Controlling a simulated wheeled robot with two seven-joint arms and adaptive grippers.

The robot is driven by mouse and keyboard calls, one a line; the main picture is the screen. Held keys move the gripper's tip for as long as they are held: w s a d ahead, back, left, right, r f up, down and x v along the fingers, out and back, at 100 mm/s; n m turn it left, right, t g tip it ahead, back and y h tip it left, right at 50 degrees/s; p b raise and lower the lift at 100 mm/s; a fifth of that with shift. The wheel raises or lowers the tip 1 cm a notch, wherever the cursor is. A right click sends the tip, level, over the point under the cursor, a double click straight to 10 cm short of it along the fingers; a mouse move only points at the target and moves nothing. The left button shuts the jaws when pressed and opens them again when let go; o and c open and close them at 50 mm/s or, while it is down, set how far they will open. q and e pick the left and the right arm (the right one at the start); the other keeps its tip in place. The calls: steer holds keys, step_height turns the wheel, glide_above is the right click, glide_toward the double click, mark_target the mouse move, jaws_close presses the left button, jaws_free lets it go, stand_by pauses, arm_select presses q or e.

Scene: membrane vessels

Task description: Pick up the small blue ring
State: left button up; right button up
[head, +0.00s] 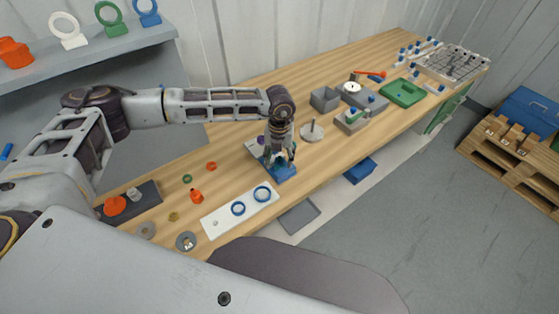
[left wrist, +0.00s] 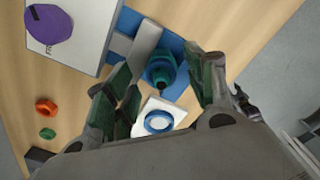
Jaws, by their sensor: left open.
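Two blue rings lie flat on a white plate (head: 215,228) at the front of the bench in the head view. The ring on the left (head: 238,208) looks slightly smaller than the other ring (head: 262,193). My left gripper (head: 279,160) points down over a blue block (head: 284,174), beyond the plate and apart from both rings. In the left wrist view the fingers (left wrist: 162,76) are open around a teal knob-like part (left wrist: 160,68) on the blue block; contact is unclear. One blue ring (left wrist: 158,122) shows below it, partly near the gripper body. My right gripper is out of view.
A purple knob (left wrist: 48,24) lies on a white sheet. A white disc with a post (head: 312,131) and grey boxes (head: 325,98) are further right.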

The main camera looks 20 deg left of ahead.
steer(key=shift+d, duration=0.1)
arm_select(q)
steer(key=c, duration=0.8)
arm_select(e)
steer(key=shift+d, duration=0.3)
arm_select(q)
steer(key=shift+r, duration=0.1)
step_height(320, 180, up, 10)
steer(key=shift+f+b, duration=0.2)
steer(key=shift+b, duration=0.7)
steer(key=shift+r, duration=0.15)
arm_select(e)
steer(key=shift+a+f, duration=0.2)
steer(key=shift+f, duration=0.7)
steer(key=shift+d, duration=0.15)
arm_select(q)
steer(key=shift+r, duration=0.1)
